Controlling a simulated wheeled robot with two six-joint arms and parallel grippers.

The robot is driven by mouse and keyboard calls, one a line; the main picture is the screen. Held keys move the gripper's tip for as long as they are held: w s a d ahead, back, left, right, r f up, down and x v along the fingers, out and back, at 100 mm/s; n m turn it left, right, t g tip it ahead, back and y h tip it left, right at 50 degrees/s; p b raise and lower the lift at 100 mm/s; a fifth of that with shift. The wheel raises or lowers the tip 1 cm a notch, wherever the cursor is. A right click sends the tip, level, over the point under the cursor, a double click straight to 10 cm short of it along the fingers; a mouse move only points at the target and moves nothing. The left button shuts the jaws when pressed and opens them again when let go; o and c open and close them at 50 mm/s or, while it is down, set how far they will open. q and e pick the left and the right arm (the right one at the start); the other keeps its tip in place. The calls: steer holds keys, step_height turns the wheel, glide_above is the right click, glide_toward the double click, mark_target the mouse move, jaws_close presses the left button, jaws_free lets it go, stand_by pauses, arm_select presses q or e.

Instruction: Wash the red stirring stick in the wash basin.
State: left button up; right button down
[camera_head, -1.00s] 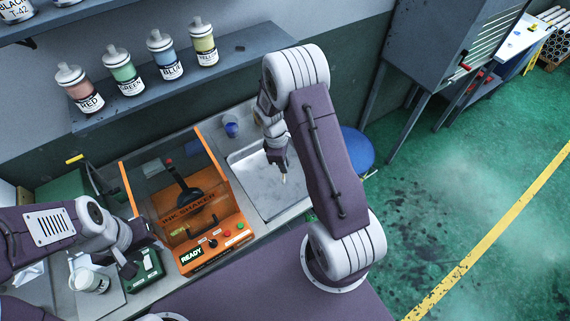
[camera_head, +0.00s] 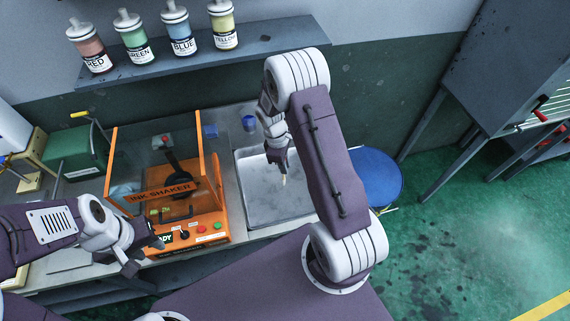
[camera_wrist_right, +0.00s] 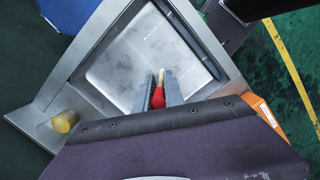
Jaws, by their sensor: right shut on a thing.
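The wash basin (camera_head: 262,208) is a shallow metal tray right of the orange ink shaker. It fills much of the right wrist view (camera_wrist_right: 125,62). My right gripper (camera_head: 281,158) is over the basin. In the right wrist view, my right gripper (camera_wrist_right: 158,92) is shut on the red stirring stick (camera_wrist_right: 158,98), whose pale tip points towards the basin floor. Whether the tip touches the basin I cannot tell. My left gripper (camera_head: 146,258) is open and empty, in front of the shaker's lower left corner.
The ink shaker (camera_head: 212,248) stands left of the basin with its clear cover. A blue cup (camera_head: 249,123) is behind the basin. A blue round stool (camera_head: 378,180) stands to its right. Ink bottles (camera_head: 183,38) line the wall shelf (camera_head: 262,44). Floor at right is open.

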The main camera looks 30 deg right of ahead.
steer(key=shift+s+d+f+b, duration=0.1)
steer(key=shift+d+f+b, duration=0.05)
steer(key=shift+f+b, duration=0.4)
step_height(320, 180, down, 13)
steer(key=b, duration=0.9)
steer(key=shift+r, duration=0.2)
stand_by(1.2)
step_height(320, 180, up, 12)
steer(key=p, duration=1)
steer(key=shift+f, duration=0.1)
stand_by(1.8)
